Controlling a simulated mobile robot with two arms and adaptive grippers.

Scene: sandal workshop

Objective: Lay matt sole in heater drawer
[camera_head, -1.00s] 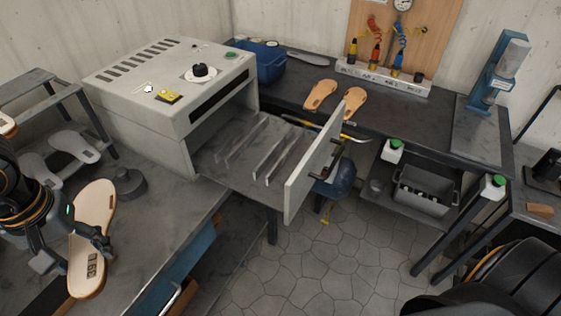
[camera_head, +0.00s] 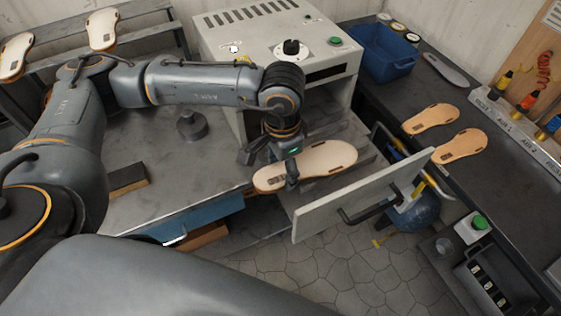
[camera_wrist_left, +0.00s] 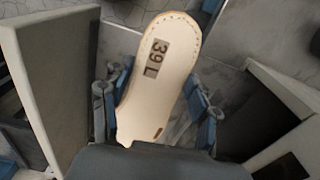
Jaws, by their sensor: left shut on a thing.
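The sole (camera_head: 318,165) is pale tan and long, with small dark slots and a dark label patch. My left gripper (camera_head: 284,168) is shut on it across its width and holds it above the open heater drawer. In the left wrist view, the sole (camera_wrist_left: 160,75) lies between the fingers, and its label reads 39 L. The heater (camera_head: 275,45) is a pale grey box with a black knob and green button. Its drawer's front panel (camera_head: 365,195) stands out to the right. The sole and my arm hide much of the drawer's inside and its dividers. My right gripper is out of view.
Two tan soles (camera_head: 430,119) lie on the dark bench to the right, near a blue bin (camera_head: 384,52). Two pale soles (camera_head: 102,28) rest on a rack at the far left. A dark round weight (camera_head: 191,125) stands on the left bench.

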